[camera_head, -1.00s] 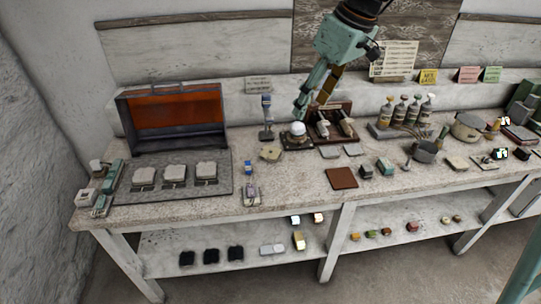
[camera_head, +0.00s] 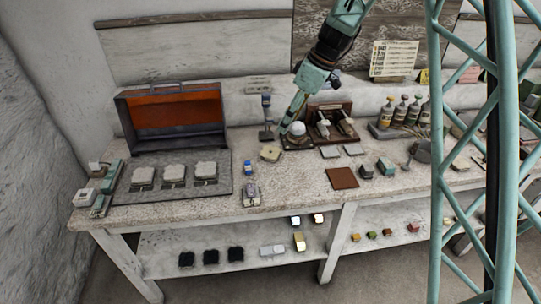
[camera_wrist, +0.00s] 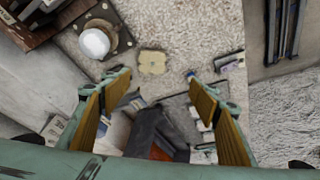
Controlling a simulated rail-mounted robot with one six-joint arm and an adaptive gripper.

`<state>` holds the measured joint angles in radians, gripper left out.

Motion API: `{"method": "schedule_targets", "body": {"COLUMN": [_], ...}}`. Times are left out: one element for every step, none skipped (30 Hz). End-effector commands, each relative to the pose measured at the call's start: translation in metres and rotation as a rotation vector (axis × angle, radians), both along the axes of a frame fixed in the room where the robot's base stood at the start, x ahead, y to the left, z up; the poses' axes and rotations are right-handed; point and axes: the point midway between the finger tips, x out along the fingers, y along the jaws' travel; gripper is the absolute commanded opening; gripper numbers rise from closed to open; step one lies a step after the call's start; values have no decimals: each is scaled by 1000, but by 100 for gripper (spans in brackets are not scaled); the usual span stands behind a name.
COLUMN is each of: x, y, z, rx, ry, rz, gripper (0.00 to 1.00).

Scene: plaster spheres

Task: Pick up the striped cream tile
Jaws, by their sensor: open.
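A small cream tile (camera_head: 270,153) with a notched outline lies flat on the worktop, left of the white dome. It also shows in the wrist view (camera_wrist: 152,62), above the gap between my fingers. Stripes on it are too small to make out. My gripper (camera_head: 284,129) is above the worktop, just up and to the right of the tile in the head view. In the wrist view my gripper (camera_wrist: 157,82) has its two fingers wide apart with nothing between them. The tile is apart from both fingers.
A white dome on a dark square base (camera_head: 298,129) stands close to the tile. A blue-topped stand (camera_head: 266,112) rises behind it. An open orange-lined box (camera_head: 178,112) is to the left. A small device (camera_head: 250,190) and brown square (camera_head: 342,178) lie in front.

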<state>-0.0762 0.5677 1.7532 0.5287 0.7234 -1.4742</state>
Motion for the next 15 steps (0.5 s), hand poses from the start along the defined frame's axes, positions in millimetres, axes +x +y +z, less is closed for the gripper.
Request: {"method": "schedule_targets", "body": {"x": [6, 9, 14, 17, 19, 22, 24, 26, 28, 30, 30, 31, 32, 32, 32], "y": [2, 4, 6, 7, 8, 9, 10, 11, 12, 12, 12, 13, 13, 13, 14], "z": [-11, -16, -22, -26, -31, -36, -39, -41, -44, -47, -48, -50, -51, -51, -52], "rx": [1, 2, 3, 4, 5, 6, 6, 6, 7, 7, 7, 8, 8, 8, 9], "ry": [0, -2, -4, -7, -8, -9, -11, -12, -15, -16, -16, -16, -17, -17, -18], "rz": [13, 21, 31, 38, 44, 53, 58, 63, 69, 72, 75, 78, 79, 80, 81], "gripper": [56, 56, 56, 56, 56, 56, 56, 56, 56, 56, 56, 56, 56, 56, 56]}}
